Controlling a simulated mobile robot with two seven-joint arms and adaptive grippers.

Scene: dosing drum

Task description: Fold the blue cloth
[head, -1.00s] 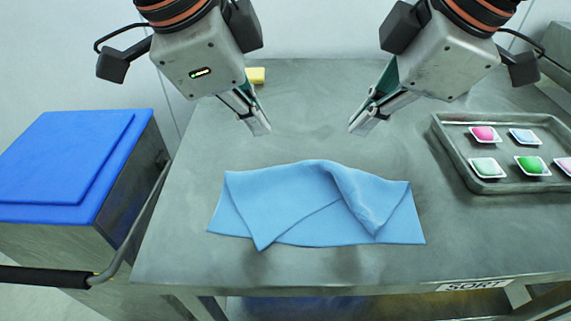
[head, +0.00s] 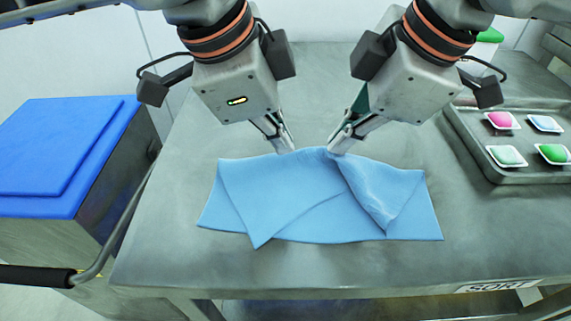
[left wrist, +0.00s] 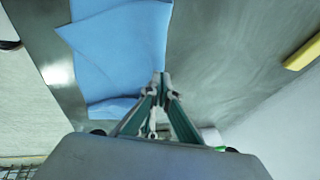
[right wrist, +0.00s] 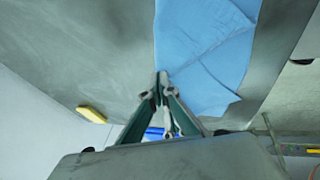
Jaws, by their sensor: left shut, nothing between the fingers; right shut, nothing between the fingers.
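The blue cloth (head: 280,205) lies on the metal table, partly folded, with flaps overlapping toward its front edge and a raised crease on its right half. It also shows in the left wrist view (left wrist: 120,45) and the right wrist view (right wrist: 208,50). My left gripper (head: 286,148) is shut and empty at the cloth's far edge, left of the middle. My right gripper (head: 334,148) is shut and empty at the same far edge, a little right of the middle. I cannot tell whether either fingertip touches the cloth.
A metal tray (head: 470,165) with several small cups of coloured contents stands on the table at the right. A blue-topped cart (head: 60,150) stands left of the table. A yellow block (right wrist: 91,114) lies on the table beyond the cloth. The table's front strip is clear.

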